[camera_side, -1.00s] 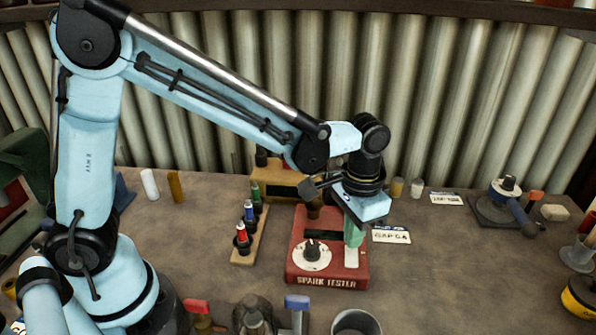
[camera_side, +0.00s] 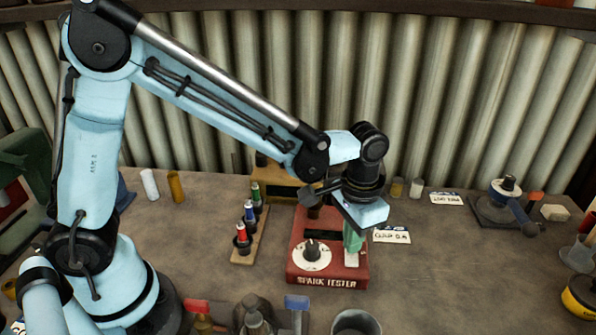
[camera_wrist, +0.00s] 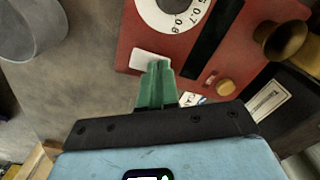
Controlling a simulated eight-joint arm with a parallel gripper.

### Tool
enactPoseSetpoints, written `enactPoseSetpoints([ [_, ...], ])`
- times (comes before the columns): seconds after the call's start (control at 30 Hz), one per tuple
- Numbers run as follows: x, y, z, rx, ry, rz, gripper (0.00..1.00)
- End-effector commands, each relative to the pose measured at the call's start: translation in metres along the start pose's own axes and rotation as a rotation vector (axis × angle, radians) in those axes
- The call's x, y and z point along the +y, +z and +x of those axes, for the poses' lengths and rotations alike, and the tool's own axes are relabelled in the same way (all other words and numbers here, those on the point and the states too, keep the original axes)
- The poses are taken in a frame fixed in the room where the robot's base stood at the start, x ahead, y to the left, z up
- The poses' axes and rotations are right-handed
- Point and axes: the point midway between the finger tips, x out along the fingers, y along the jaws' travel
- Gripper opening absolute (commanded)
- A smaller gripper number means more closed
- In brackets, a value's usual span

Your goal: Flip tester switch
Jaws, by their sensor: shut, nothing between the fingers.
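The red spark tester (camera_side: 300,268) sits on the bench below my gripper, with a white dial (camera_side: 312,256) and black knob at its front left. The tester also shows in the wrist view (camera_wrist: 185,48), with part of the dial (camera_wrist: 172,10). A white plate (camera_side: 351,259) lies on its front right. My gripper (camera_side: 352,250) points down over the tester, green fingers shut and empty. In the wrist view the fingertips (camera_wrist: 159,66) overlap the white plate (camera_wrist: 143,60); I cannot tell whether they touch it. No switch lever shows clearly; the fingers may hide it.
A wooden rack (camera_side: 246,247) with red, blue and green-topped plugs stands left of the tester. A paper label (camera_side: 391,236) lies to its right. A grey cup (camera_side: 356,322) and several tools stand in front.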

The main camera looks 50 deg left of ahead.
Motion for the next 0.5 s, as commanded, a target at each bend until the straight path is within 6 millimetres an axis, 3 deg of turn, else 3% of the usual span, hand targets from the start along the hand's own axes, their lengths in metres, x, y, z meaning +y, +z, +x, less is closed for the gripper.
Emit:
enactPoseSetpoints([
  [0.17, 0.0, 0.0, -0.001, 0.0, 0.0, 0.0, 0.0],
  [0.5, 0.0, 0.0, -0.025, 0.0, 0.0, 0.0, 0.0],
])
